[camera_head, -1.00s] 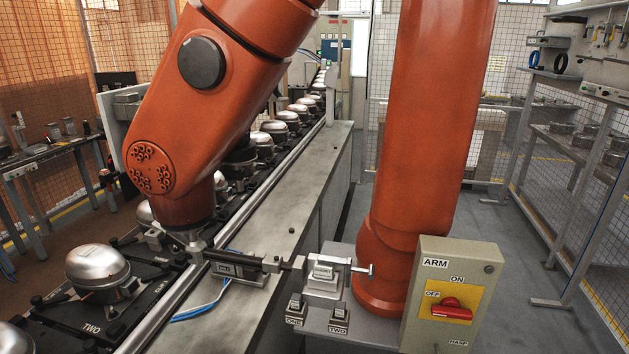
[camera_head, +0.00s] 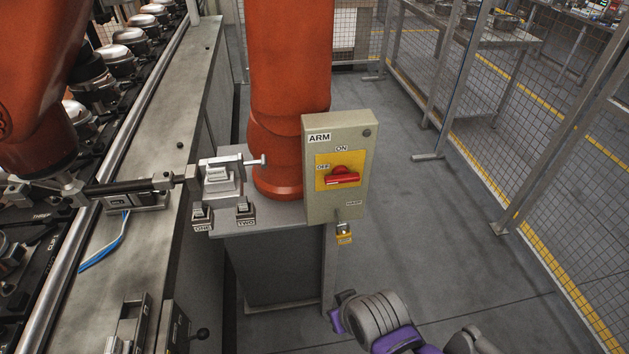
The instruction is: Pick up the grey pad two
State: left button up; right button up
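The grey pad two (camera_head: 245,208) sits in a small dark holder labelled TWO, at the front edge of the grey shelf beside the orange robot's base. A matching grey pad (camera_head: 202,212) sits in a holder labelled ONE just to its left. A clamp fixture (camera_head: 222,178) stands behind the two pads. Grey and purple links of one of my arms show low at the bottom right, well below and to the right of the pads. No fingertips of either gripper can be made out.
A switch box (camera_head: 337,168) marked ARM, with a red handle, stands right of the pads; a padlock (camera_head: 344,232) hangs below it. The orange column (camera_head: 289,100) rises behind. The conveyor bench (camera_head: 170,150) runs along the left. The floor at right is clear up to the mesh fence.

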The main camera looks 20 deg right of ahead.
aim_at(242, 202)
jog(key=l+u, duration=0.5)
jog(key=u, duration=0.2)
